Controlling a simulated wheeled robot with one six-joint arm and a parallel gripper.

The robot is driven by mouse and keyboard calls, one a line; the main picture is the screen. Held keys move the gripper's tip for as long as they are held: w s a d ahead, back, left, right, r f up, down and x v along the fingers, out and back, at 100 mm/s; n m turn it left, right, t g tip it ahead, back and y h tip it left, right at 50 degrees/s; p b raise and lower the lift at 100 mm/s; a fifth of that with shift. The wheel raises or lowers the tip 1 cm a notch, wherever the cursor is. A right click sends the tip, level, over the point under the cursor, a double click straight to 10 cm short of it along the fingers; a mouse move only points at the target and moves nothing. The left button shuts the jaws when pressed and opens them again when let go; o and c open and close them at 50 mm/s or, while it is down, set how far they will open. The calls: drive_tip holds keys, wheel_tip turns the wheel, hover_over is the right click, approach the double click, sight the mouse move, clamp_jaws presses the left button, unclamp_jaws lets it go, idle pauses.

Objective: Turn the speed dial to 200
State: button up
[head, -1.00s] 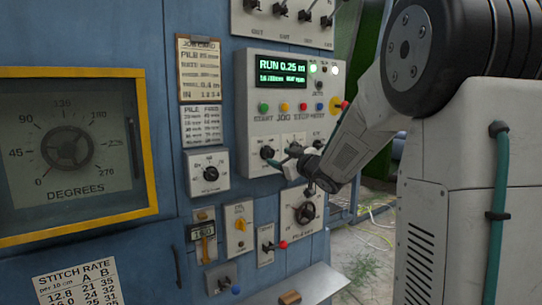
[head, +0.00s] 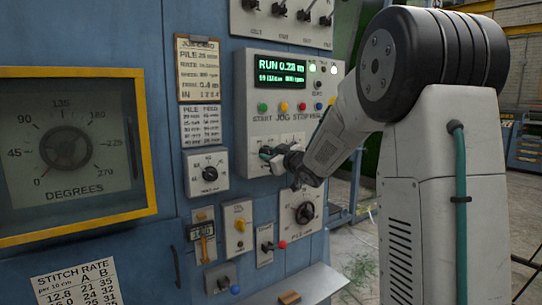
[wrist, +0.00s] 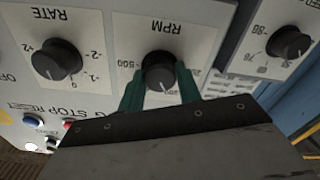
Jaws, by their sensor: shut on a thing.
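The speed dial (wrist: 160,70) is a black knob on a white plate marked RPM, seen upside down in the wrist view. A 500 mark shows at its left there; its other marks are partly covered and its pointer setting is unclear. My gripper (wrist: 160,88) has its two green fingers on either side of the knob, shut on it. In the head view my gripper (head: 268,156) is at the panel below the button row and hides most of the dial. The lit display (head: 280,70) reads RUN 0.28 m, with a smaller rpm line that is hard to read.
The RATE knob (wrist: 56,60) is close beside the dial, left in the wrist view. Another black knob (wrist: 289,42) is at the right there. Coloured buttons (head: 283,107) lie just above my gripper in the head view. A shelf (head: 300,287) juts out below.

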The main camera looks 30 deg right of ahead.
drive_tip(key=shift+n, duration=0.3)
drive_tip(key=n, duration=1.1)
drive_tip(key=shift+n, duration=0.3)
idle(0.3)
drive_tip(key=o, duration=1)
drive_tip(key=shift+s, duration=0.1)
drive_tip(key=s, duration=0.7)
drive_tip(key=shift+s, duration=0.35)
